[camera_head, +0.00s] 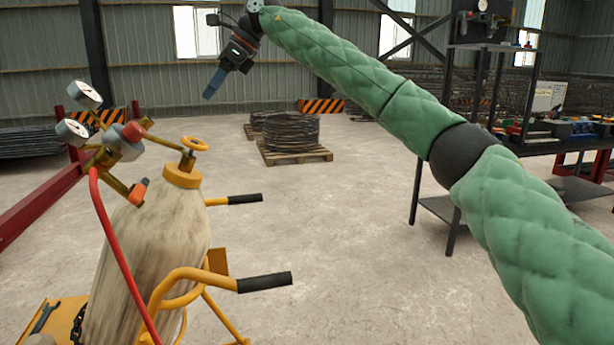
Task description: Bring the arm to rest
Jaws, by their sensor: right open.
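My right arm, in a quilted green sleeve (345,70), comes in from the lower right and reaches up to the top middle of the head view. My right gripper (211,92) hangs at its end, dark with a blue-grey tip, pointing down and to the left. It holds nothing that I can see and is open, in the air above and behind the gas cylinder. My left arm and left gripper are not in view.
A worn gas cylinder (150,250) with gauges (72,131) and a red hose (105,225) stands on a yellow cart (190,275) at the near left. A wire coil on a pallet (295,155) lies farther back. A workbench (560,147) stands at right. The middle floor (340,230) is clear.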

